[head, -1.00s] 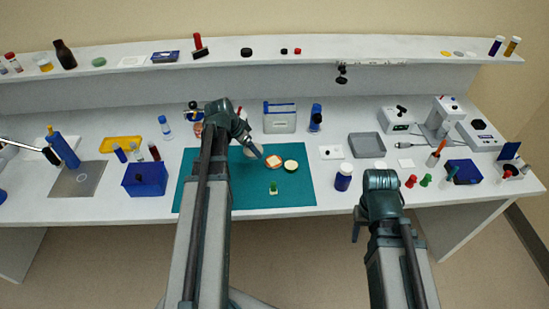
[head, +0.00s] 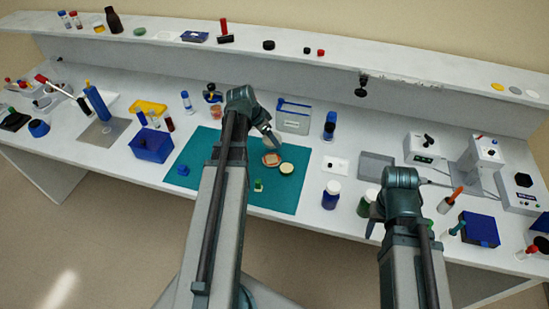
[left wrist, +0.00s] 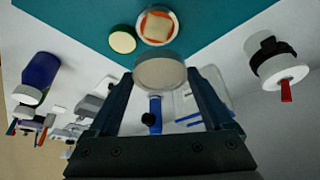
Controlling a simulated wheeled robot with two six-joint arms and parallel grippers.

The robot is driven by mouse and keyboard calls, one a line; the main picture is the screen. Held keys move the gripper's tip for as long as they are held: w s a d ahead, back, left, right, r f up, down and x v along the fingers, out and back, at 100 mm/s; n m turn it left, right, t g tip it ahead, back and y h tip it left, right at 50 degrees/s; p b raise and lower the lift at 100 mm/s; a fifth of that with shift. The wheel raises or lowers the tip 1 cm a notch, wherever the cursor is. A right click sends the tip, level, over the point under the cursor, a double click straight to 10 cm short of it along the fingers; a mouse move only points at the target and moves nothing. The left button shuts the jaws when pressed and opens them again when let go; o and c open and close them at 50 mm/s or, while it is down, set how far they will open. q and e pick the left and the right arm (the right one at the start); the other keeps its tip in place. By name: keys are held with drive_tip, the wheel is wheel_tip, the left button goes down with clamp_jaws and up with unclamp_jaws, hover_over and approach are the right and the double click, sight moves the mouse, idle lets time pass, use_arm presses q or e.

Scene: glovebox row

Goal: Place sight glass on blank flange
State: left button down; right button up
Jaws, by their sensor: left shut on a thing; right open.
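My left gripper (left wrist: 160,88) is shut on a pale round disc (left wrist: 160,72), which I take to be the sight glass. In the head view the left gripper (head: 272,139) is just behind two round pieces on the teal mat (head: 210,160); the held disc is hard to make out there. One piece is an orange-rimmed disc with a pale square (head: 271,159); it also shows in the left wrist view (left wrist: 158,26). Beside it is a cream disc with a dark rim (head: 287,168). I cannot tell which is the blank flange. My right gripper (head: 373,230) is open, near the bench's front edge.
A clear bin (head: 293,117) is behind, and a blue bottle (head: 331,195) stands to the right. The mat's front right is clear.

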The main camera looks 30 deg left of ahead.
use_arm(q)
drive_tip(key=shift+s+r, duration=0.1)
drive_tip(key=shift+r, duration=0.6)
drive_tip(key=b, duration=0.6)
hover_over(273, 158)
drive_tip(key=s, duration=0.2)
drive_tip(key=f, duration=0.6)
drive_tip(key=shift+w+a+f, duration=0.2)
drive_tip(key=shift+a+f, duration=0.15)
use_arm(e)
wheel_tip(273, 158, down, 5)
drive_tip(key=shift+f, duration=0.15)
use_arm(q)
wheel_tip(273, 158, down, 4)
drive_tip(key=b, duration=0.4)
drive_tip(key=shift+r, duration=0.15)
use_arm(e)
wheel_tip(273, 158, down, 4)
drive_tip(key=shift+r, duration=0.2)
drive_tip(key=shift+f, duration=0.1)
use_arm(q)
unclamp_jaws()
